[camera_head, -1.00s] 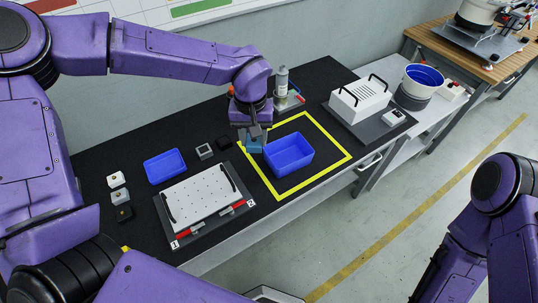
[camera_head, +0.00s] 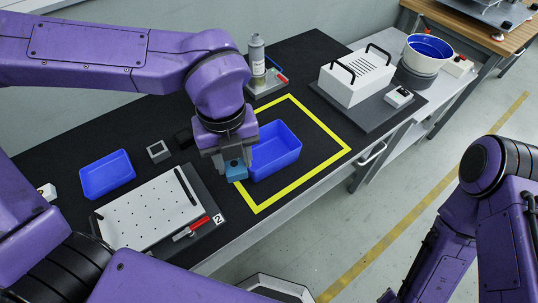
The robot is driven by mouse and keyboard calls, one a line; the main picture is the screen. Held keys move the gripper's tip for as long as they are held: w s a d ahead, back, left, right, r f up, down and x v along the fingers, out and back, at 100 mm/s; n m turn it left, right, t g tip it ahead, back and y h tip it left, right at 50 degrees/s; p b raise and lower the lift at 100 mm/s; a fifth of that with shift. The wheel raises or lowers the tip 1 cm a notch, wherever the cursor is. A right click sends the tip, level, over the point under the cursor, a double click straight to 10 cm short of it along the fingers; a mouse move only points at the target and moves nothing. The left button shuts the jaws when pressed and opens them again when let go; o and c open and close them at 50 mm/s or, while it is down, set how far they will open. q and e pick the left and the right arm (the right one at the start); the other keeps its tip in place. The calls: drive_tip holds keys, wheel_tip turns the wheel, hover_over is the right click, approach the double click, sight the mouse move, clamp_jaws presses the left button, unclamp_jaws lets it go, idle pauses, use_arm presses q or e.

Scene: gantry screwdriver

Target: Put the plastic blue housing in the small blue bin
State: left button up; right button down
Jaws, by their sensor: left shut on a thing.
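My left gripper (camera_head: 230,158) points down over the black table and is shut on the blue housing (camera_head: 236,171), a small lighter-blue block. The housing is just left of a blue bin (camera_head: 273,150) that stands inside the yellow taped square. The gripper hides part of that bin's left side, and I cannot tell whether housing and bin touch. A second, shallower blue bin (camera_head: 107,175) lies further left on the table. My right arm shows at the right edge, but its gripper is out of view.
A grey bottle (camera_head: 257,60) stands behind the gripper. A white box (camera_head: 356,82) with black handles is at the back right. The taped square's right part is clear.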

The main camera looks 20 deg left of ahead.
use_arm(q)
drive_tip(key=n, duration=0.1)
drive_tip(key=f+n, duration=0.1)
drive_tip(key=n, duration=0.1)
drive_tip(key=shift+w+d+f, duration=0.1)
drive_tip(key=shift+w, duration=0.2)
drive_tip(key=w+d+f, duration=0.1)
drive_tip(key=w+f, duration=0.3)
drive_tip(key=w, duration=0.5)
hover_over(267, 157)
wheel_tip(267, 157, down, 8)
drive_tip(key=shift+s+r+p, duration=0.1)
drive_tip(key=shift+p, duration=0.3)
drive_tip(key=shift+f+n, duration=0.3)
drive_tip(key=shift+f, duration=0.15)
use_arm(e)
drive_tip(key=shift+w+d, duration=0.1)
drive_tip(key=shift+w, duration=0.3)
